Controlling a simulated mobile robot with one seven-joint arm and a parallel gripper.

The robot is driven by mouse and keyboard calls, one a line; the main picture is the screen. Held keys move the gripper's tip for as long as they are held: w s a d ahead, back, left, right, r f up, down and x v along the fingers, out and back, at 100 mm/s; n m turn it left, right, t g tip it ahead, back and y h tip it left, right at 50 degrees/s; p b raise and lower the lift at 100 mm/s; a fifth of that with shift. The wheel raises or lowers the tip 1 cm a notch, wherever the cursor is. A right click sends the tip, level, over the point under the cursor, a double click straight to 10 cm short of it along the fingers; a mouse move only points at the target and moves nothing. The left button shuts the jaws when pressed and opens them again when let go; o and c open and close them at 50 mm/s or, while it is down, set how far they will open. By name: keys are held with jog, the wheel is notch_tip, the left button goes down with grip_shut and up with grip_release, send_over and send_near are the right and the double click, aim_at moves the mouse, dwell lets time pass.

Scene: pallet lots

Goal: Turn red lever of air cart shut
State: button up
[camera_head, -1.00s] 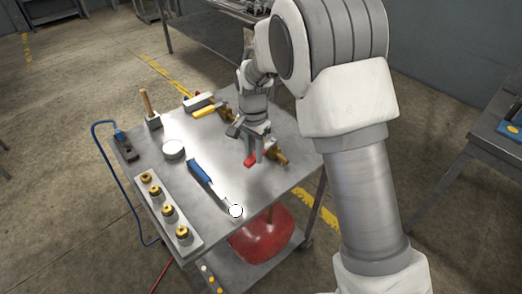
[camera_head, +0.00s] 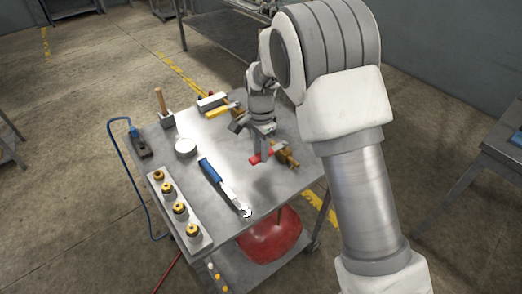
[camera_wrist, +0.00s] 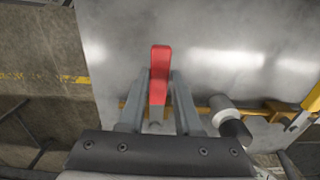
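The red lever (camera_wrist: 160,72) stands upright in the wrist view, between the two grey fingers of my gripper (camera_wrist: 160,85). The fingers lie close along both sides of it; whether they press on it or leave a thin gap I cannot tell. In the head view the red lever (camera_head: 256,158) shows at the brass pipe piece (camera_head: 285,155) on the right part of the air cart (camera_head: 230,149). My gripper (camera_head: 265,150) points down at it and hides part of it.
The cart top also holds a blue-handled tool (camera_head: 212,174), a white round tin (camera_head: 185,146), a strip with several brass fittings (camera_head: 187,222) and a yellow-handled tool (camera_head: 218,111). A red tank (camera_head: 270,238) sits below. A blue hose (camera_head: 118,165) hangs off the left side.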

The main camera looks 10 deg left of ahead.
jog(key=o, duration=0.4)
notch_tip(320, 180, up, 17)
jog(key=p, duration=0.2)
jog(key=shift+r, duration=0.2)
dwell(0.3)
